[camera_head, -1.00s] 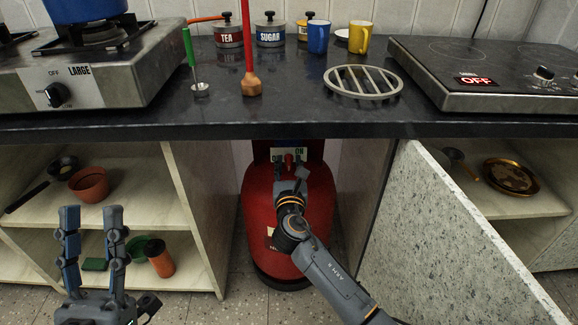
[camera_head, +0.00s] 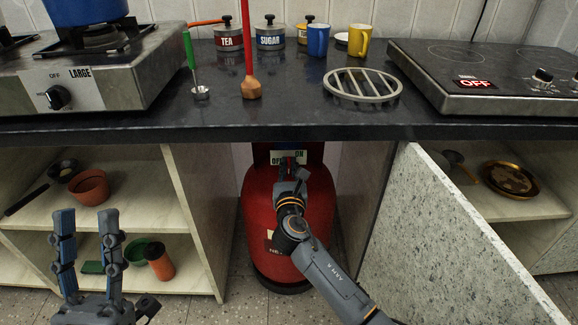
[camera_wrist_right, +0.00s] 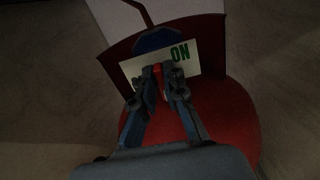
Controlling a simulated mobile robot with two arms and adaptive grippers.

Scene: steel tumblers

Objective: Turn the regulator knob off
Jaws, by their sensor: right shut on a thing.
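The red gas cylinder (camera_head: 262,225) stands under the counter, and it also shows in the right wrist view (camera_wrist_right: 232,118). A label plate (camera_head: 301,155) with green ON lettering sits at its top; the plate shows closer in the right wrist view (camera_wrist_right: 183,60). My right gripper (camera_head: 290,165) reaches the cylinder's top. In the right wrist view its fingers (camera_wrist_right: 160,80) are shut on the red regulator knob (camera_wrist_right: 158,69), which is mostly hidden between them. My left gripper (camera_head: 86,220) is open and empty in front of the left shelves, fingers pointing up.
An open cabinet door (camera_head: 450,240) stands right of the cylinder. The counter edge (camera_head: 300,129) runs above my right arm. A left shelf holds a terracotta pot (camera_head: 88,187), and an orange cup (camera_head: 159,261) is below it. A gas stove (camera_head: 120,80) stands on the counter.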

